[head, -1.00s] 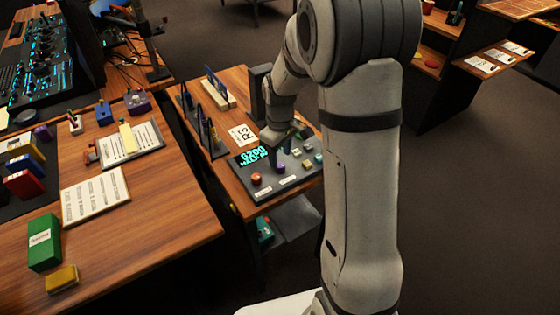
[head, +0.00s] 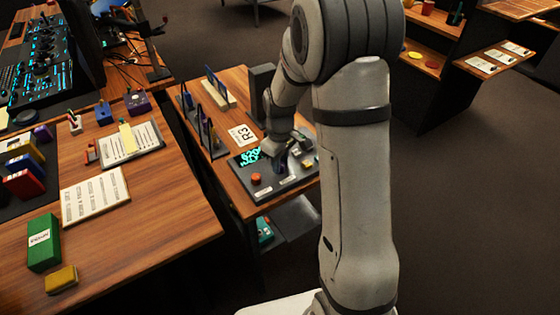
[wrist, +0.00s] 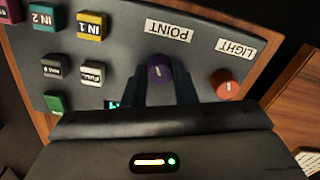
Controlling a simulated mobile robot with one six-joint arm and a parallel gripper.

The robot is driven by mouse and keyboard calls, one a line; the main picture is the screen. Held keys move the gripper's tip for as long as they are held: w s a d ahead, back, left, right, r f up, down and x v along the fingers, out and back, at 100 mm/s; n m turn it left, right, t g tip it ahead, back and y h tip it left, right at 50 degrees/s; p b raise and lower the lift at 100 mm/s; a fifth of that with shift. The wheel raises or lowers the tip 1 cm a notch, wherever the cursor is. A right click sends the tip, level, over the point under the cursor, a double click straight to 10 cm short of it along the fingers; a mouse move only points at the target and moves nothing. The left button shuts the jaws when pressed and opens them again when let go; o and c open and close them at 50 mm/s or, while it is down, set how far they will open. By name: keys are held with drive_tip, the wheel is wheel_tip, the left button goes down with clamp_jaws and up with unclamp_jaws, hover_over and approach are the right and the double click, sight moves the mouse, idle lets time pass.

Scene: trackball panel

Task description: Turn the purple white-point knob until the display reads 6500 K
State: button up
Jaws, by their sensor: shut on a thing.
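The purple knob (wrist: 158,70) sits between the fingers of my gripper (wrist: 159,80) in the wrist view, with a short white mark on its top running nearly up and down. A label reading POINT (wrist: 170,30) lies beside it, upside down in this view. My gripper (head: 281,160) is shut on the knob, over the dark panel (head: 275,190) in the head view; the knob is largely hidden there.
A red knob (wrist: 227,83) with a LIGHT label (wrist: 236,47) stands close to the right in the wrist view. An R3 card (head: 242,135) lies behind the panel.

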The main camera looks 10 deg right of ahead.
drive_tip(key=shift+c, duration=1.1)
drive_tip(key=m, duration=0.4)
drive_tip(key=shift+m, duration=0.3)
drive_tip(key=m, duration=0.4)
drive_tip(key=o, duration=1)
